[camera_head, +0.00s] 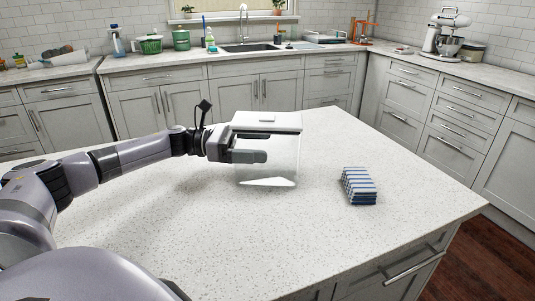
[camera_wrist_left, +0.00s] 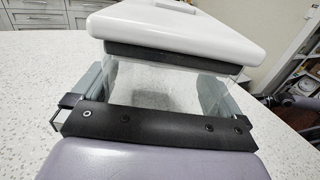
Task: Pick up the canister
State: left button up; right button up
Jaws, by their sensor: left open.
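The canister (camera_head: 284,158) is a clear, see-through box with a white lid (camera_head: 266,121). It stands upright on the speckled island counter (camera_head: 200,225). My left gripper (camera_head: 262,156) comes in from the left at the canister's upper side, just below the lid. In the left wrist view the clear body of the canister (camera_wrist_left: 160,85) is between the two open fingers, one at each side, under the white lid (camera_wrist_left: 180,30). I cannot tell whether either finger touches it. The far finger is hidden in the head view. My right gripper is not in view.
A stack of blue-and-white striped things (camera_head: 358,186) lies on the counter right of the canister. The counter in front is clear. Behind, past a floor gap, are cabinets, a sink (camera_head: 250,47) and a stand mixer (camera_head: 445,35).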

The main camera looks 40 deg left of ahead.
pick_arm(q)
jog(key=c, duration=0.9)
jog(key=shift+r, duration=0.1)
